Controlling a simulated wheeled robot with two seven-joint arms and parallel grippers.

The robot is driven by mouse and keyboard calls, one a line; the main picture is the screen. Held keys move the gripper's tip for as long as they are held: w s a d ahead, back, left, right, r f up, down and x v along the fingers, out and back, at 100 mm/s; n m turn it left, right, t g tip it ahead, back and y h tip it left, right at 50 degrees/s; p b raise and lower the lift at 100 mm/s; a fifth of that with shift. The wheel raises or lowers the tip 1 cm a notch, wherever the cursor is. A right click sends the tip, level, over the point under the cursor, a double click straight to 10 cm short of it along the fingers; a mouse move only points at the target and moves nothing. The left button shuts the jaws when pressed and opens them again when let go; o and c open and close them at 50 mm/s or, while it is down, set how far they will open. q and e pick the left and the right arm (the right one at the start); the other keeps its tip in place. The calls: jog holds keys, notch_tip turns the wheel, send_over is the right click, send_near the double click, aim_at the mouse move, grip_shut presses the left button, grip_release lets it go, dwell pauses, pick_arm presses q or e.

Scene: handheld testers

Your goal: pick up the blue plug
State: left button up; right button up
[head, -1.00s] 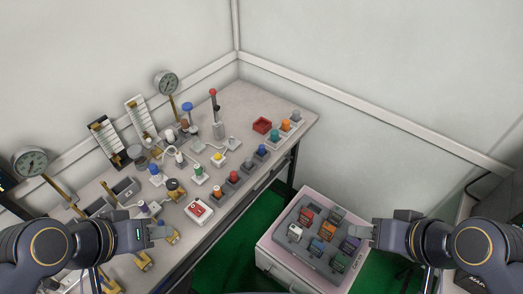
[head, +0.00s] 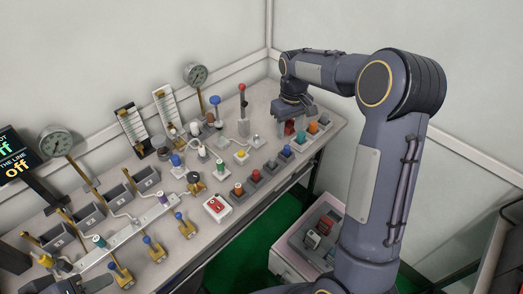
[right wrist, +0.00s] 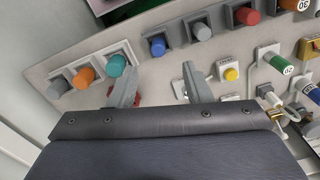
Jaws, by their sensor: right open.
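Several blue-topped pieces show, and I cannot tell for sure which is the blue plug. A blue plug (head: 285,151) stands upright in a grey socket in the row on the bench; it also shows in the right wrist view (right wrist: 157,46). Another blue-topped piece (head: 177,160) stands further left by a white cable.
Teal (right wrist: 116,65), orange (right wrist: 84,76) and grey plugs stand close to my right gripper. A yellow button (right wrist: 231,74) lies to its right. A tall red-topped lever (head: 242,100) and gauges stand at the back.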

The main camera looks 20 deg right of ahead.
aim_at(287, 147)
jog(key=shift+w+a+f, duration=0.15)
jog(key=shift+w+f, duration=0.15)
jog(key=shift+f, duration=0.55)
jog(key=f, duration=0.6)
jog(key=shift+s+d+f, duration=0.15)
jog(key=shift+d+f, duration=0.05)
jog(key=shift+f, duration=0.1)
grip_shut()
jog(key=shift+r, duration=0.15)
